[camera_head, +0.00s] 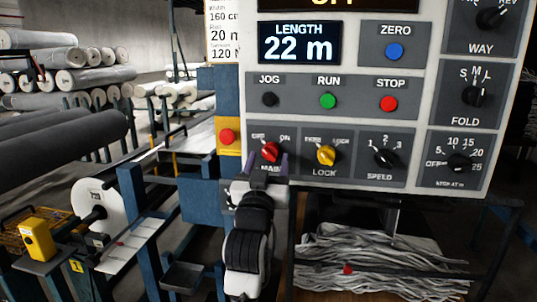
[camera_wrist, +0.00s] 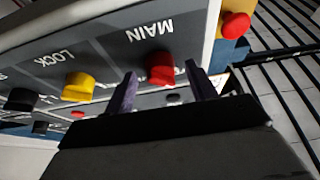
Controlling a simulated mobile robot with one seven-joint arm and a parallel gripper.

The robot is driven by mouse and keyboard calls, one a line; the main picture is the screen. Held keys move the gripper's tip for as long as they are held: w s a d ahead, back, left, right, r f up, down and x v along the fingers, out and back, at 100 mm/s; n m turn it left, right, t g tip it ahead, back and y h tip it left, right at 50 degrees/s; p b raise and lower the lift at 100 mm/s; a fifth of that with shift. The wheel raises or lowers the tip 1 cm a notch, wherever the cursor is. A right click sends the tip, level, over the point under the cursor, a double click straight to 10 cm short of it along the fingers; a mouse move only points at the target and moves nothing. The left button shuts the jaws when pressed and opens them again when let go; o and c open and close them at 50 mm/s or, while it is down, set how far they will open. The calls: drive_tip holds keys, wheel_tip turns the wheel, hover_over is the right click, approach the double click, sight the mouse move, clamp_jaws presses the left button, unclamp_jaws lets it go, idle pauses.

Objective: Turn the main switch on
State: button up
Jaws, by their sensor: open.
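The main switch (camera_head: 270,151) is a red rotary knob on the control panel, low on its left side, with OFF and ON printed above it. In the head view its pointer seems to tilt to the upper left, toward OFF. My gripper (camera_head: 268,168) is just below and in front of it. In the wrist view the red knob (camera_wrist: 159,68) shows between and beyond the two dark fingers of my gripper (camera_wrist: 161,92). The fingers are open, one to each side of the knob. I cannot tell whether they touch it.
A yellow LOCK knob (camera_head: 326,155) is close on the right, then a black SPEED knob (camera_head: 386,158). A red button on a yellow box (camera_head: 228,137) is close on the left. RUN (camera_head: 327,101) and STOP (camera_head: 388,103) buttons are above. Grey rolls (camera_head: 62,142) lie at the left.

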drive_tip(key=shift+w+d+r, duration=0.1)
drive_tip(key=shift+w+r, duration=0.1)
drive_tip(key=shift+w, duration=0.25)
drive_tip(key=c, duration=1)
